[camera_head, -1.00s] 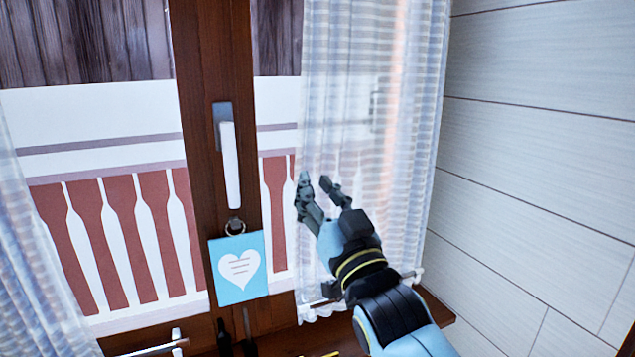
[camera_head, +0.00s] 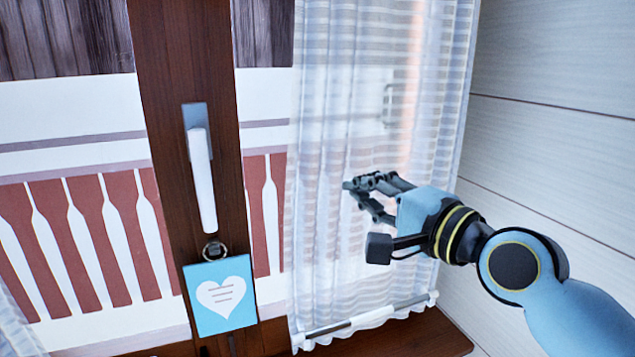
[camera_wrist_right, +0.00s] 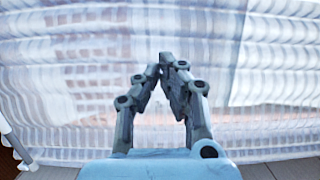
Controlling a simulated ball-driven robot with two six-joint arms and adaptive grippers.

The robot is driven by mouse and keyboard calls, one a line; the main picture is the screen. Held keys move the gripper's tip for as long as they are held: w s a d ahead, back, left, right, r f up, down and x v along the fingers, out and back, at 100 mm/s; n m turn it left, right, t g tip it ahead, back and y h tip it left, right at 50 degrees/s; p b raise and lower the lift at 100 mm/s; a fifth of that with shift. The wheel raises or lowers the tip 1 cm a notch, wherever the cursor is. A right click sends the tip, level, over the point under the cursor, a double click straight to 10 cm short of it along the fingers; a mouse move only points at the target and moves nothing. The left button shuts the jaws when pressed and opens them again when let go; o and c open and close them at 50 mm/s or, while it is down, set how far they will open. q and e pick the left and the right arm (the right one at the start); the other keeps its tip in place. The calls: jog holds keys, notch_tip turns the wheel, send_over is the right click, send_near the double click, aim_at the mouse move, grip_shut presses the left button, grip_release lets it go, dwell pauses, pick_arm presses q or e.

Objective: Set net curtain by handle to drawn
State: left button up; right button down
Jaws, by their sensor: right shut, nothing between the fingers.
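The right net curtain (camera_head: 330,130) is sheer, white and striped, and hangs over the right part of the window; it fills most of the right wrist view (camera_wrist_right: 75,75). A bar with a grey and white grip (camera_head: 370,318) runs along its bottom hem. My right gripper (camera_head: 350,186) is in front of the curtain, above that bar, pointing left. Its fingertips meet in the right wrist view (camera_wrist_right: 163,62), with nothing between them. A strip of the left net curtain (camera_head: 18,318) shows at the lower left. My left gripper is not in view.
A dark wooden window post (camera_head: 165,70) carries a white window handle (camera_head: 203,180). A blue card with a heart (camera_head: 221,295) hangs below it on a ring. A pale panelled wall (camera_head: 560,130) bounds the right side, with a brown sill (camera_head: 440,335) below.

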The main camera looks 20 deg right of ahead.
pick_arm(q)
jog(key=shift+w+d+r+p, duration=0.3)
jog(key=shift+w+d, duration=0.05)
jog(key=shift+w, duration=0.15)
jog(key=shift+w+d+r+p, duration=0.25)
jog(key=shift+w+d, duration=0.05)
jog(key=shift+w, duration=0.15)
pick_arm(e)
jog(key=w+a, duration=0.5)
jog(key=shift+a, duration=0.2)
